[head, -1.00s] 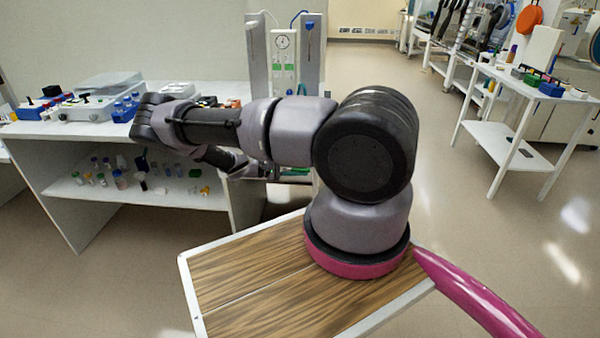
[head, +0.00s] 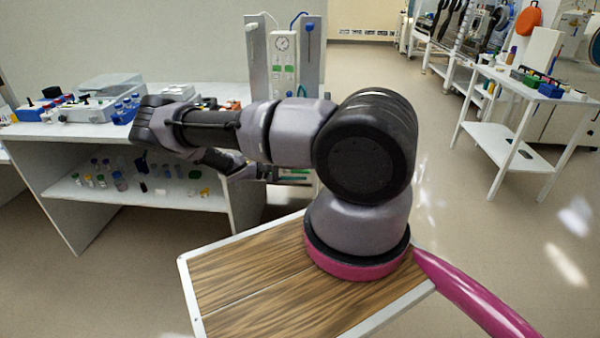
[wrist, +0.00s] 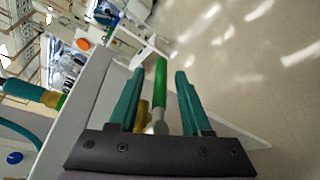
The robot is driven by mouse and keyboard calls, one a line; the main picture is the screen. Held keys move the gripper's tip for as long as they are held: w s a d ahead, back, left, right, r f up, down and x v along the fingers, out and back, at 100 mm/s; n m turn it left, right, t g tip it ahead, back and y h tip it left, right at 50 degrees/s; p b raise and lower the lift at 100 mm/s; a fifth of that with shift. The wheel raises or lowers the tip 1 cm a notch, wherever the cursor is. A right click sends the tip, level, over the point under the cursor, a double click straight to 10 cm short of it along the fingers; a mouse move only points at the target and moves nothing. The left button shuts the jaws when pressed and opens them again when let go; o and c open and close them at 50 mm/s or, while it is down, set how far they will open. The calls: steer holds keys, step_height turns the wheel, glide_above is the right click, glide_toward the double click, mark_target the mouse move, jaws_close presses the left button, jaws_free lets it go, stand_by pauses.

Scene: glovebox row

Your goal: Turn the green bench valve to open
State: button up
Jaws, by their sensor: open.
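The green valve handle (wrist: 161,82) shows in the wrist view as a long green lever pointing away from me. A brass-coloured fitting (wrist: 143,114) and a pale metal stem sit at its near end. My gripper (wrist: 160,73) is open, with one teal finger on each side of the lever. Gaps show on both sides, so neither finger appears to touch it. In the head view my arm hides the gripper and most of the valve area.
In the wrist view a teal-handled fitting (wrist: 28,91) lies left of the gripper. Open floor is at right.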

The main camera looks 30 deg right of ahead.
steer(key=v, duration=1)
steer(key=shift+a, duration=0.15)
steer(key=shift+w, duration=0.1)
steer(key=s+a+r+m+t+y, duration=0.15)
steer(key=r+y, duration=0.35)
steer(key=r, duration=0.6)
steer(key=s+a+r+m+y, duration=0.3)
steer(key=r+y, duration=0.1)
steer(key=r, duration=0.7)
steer(key=s+a+r+m+t+y, duration=0.15)
steer(key=r+y, duration=0.35)
steer(key=r, duration=0.5)
steer(key=s+a+r+m+t+y, duration=0.1)
steer(key=s+a+r+t+y, duration=0.2)
steer(key=s+r+t, duration=0.5)
steer(key=s+r, duration=1)
steer(key=s, duration=0.2)
steer(key=shift+a+r+m, duration=0.25)
steer(key=shift+m, duration=0.05)
